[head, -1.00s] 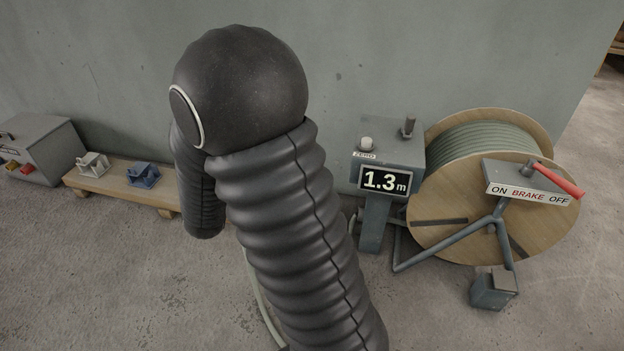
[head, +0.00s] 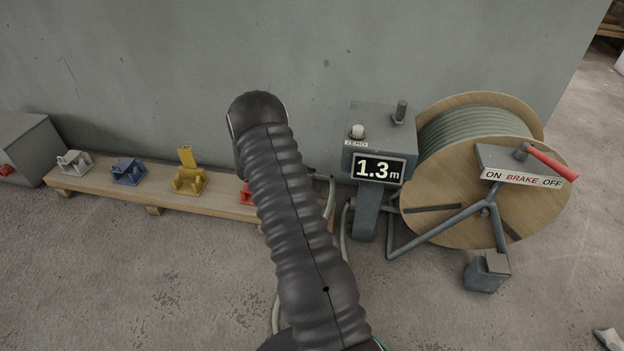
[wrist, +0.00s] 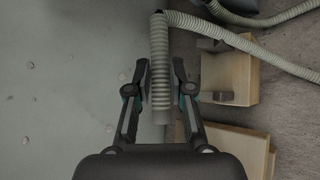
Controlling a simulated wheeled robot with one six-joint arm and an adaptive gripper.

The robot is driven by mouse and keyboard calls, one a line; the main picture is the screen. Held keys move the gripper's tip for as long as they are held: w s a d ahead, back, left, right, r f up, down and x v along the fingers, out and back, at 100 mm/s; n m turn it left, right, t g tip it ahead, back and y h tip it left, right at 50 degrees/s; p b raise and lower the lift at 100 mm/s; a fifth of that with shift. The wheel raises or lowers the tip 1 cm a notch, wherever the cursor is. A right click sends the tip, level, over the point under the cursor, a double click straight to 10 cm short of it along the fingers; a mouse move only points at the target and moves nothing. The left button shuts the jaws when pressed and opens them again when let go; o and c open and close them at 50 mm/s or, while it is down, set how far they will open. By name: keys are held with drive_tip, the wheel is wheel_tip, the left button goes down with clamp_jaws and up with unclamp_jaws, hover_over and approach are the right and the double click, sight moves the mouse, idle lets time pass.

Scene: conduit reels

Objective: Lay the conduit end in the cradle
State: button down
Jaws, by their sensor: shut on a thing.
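In the wrist view my gripper (wrist: 160,78) is shut on the grey-beige corrugated conduit (wrist: 159,40), with one finger on each side. A short end sticks out between the fingers, and the rest curves away to the right. In the head view my arm hides the gripper and the held end; a length of conduit (head: 331,197) shows right of my arm. Several cradles stand on a low wooden bench (head: 105,192) along the wall: white (head: 73,163), blue (head: 128,171), yellow (head: 188,180) with an upright flap, and red (head: 247,197), partly hidden by my arm.
At right stand a meter post reading 1.3 m (head: 378,169) and the wooden conduit reel (head: 445,205). The red brake lever (head: 552,163) points toward OFF. A grey box (head: 22,145) stands far left. The wall (head: 200,50) is close behind the bench. Floor in front is open.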

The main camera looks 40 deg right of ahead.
drive_tip(key=shift+m+g, duration=0.4)
drive_tip(key=shift+g, duration=0.1)
drive_tip(key=shift+s+d+f+b, duration=0.2)
drive_tip(key=shift+f+b, duration=0.45)
drive_tip(key=shift+f, duration=1.2)
drive_tip(key=shift+s+d+f+b, duration=0.2)
drive_tip(key=shift+f+b, duration=0.5)
drive_tip(key=shift+f, duration=1.15)
drive_tip(key=shift+s+d+f+b, duration=0.2)
drive_tip(key=shift+f+b, duration=0.45)
drive_tip(key=shift+f, duration=1.2)
drive_tip(key=c, duration=0.6)
unclamp_jaws()
drive_tip(key=shift+c, duration=0.2)
drive_tip(key=shift+r+p, duration=1.75)
drive_tip(key=shift+r, duration=3.3)
